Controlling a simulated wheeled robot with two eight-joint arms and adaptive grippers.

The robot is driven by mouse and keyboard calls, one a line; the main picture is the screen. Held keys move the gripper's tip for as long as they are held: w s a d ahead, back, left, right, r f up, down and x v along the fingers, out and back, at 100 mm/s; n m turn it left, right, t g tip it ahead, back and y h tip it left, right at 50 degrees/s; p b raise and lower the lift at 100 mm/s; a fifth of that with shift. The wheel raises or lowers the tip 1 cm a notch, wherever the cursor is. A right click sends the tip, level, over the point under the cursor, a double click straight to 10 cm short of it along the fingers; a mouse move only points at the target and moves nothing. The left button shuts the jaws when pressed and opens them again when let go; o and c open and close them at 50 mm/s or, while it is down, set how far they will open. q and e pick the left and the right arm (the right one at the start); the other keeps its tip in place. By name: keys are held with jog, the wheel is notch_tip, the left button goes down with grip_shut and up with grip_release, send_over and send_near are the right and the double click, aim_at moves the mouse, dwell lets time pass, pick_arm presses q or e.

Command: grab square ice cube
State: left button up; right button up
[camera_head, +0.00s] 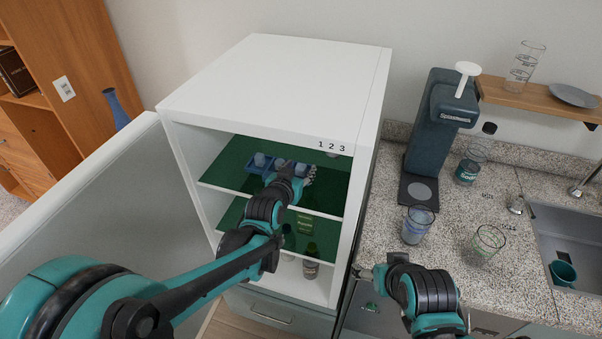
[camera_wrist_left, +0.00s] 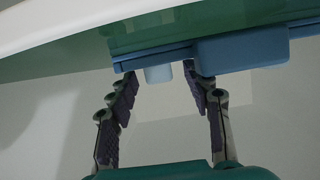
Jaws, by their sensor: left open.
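A blue ice tray (camera_head: 256,168) with several pale cubes sits on the upper green shelf of the open white fridge. One pale cube (camera_head: 260,159) shows at its left end. My left gripper (camera_head: 297,170) reaches in at the tray's right part and hides some of it. In the left wrist view, my left gripper (camera_wrist_left: 160,76) is open, with a pale blue square ice cube (camera_wrist_left: 158,75) between or just beyond its fingertips, beside the blue tray edge (camera_wrist_left: 240,48); contact is unclear. My right gripper (camera_head: 362,272) is low in front of the counter; its fingers are too small to judge.
The fridge door (camera_head: 95,205) stands open at left. The lower shelf (camera_head: 232,215) and a dark bottle (camera_head: 311,263) are below my left arm. On the counter stand a soda machine (camera_head: 432,130), a glass (camera_head: 417,225) and another glass (camera_head: 488,243), near the sink (camera_head: 560,240).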

pick_arm(q)
jog(key=shift+c, duration=0.9)
jog(key=c, duration=0.8)
